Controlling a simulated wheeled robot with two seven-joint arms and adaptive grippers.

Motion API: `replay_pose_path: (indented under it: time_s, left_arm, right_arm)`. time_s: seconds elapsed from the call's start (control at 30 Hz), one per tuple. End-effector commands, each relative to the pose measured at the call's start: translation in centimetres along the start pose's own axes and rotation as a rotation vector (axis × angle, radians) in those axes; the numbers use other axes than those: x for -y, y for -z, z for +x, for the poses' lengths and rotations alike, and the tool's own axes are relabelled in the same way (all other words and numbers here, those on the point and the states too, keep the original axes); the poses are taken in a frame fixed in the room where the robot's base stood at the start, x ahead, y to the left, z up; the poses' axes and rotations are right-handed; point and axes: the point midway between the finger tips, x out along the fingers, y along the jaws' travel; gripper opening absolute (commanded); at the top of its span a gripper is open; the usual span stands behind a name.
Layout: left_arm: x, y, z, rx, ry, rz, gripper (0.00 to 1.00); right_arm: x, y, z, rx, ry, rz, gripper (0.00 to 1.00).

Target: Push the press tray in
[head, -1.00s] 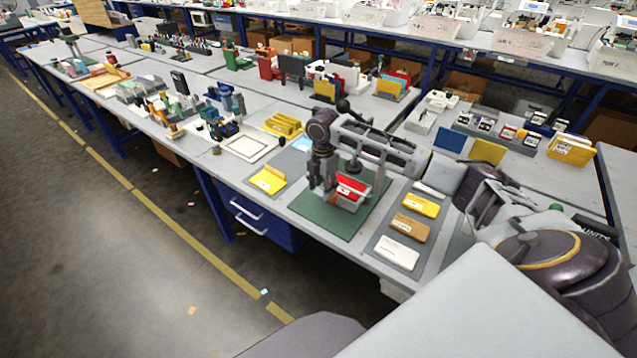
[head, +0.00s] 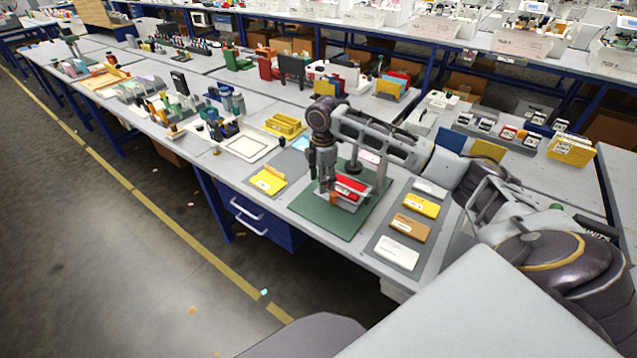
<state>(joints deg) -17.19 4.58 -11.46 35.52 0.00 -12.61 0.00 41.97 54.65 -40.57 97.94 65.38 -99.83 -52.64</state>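The press (head: 353,168) stands on a green mat (head: 322,217) and is partly hidden behind my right arm. A light tray-like part with a red piece (head: 350,184) shows low at its front; I take this for the press tray. How far in it sits is too small to tell. My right gripper (head: 328,185) points down at the tray's left front side, close to it. Contact and finger opening cannot be made out. My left gripper is not in view.
A grey board with yellow, brown and white cards (head: 405,226) lies right of the mat. A yellow card on a grey pad (head: 268,181) lies to the left. Yellow trays (head: 284,125) and a white frame (head: 248,146) are farther left. The mat's front is clear.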

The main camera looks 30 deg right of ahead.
Motion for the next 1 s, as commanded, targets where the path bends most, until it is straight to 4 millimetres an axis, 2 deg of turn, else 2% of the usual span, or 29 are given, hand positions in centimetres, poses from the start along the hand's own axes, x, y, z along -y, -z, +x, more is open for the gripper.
replay_pose_path:
  time_s: [1.0]
  left_arm:
    - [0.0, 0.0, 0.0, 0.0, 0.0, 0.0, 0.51]
  right_arm:
    - [-0.13, 0.0, 0.0, -0.001, -0.007, 0.482, 0.49]
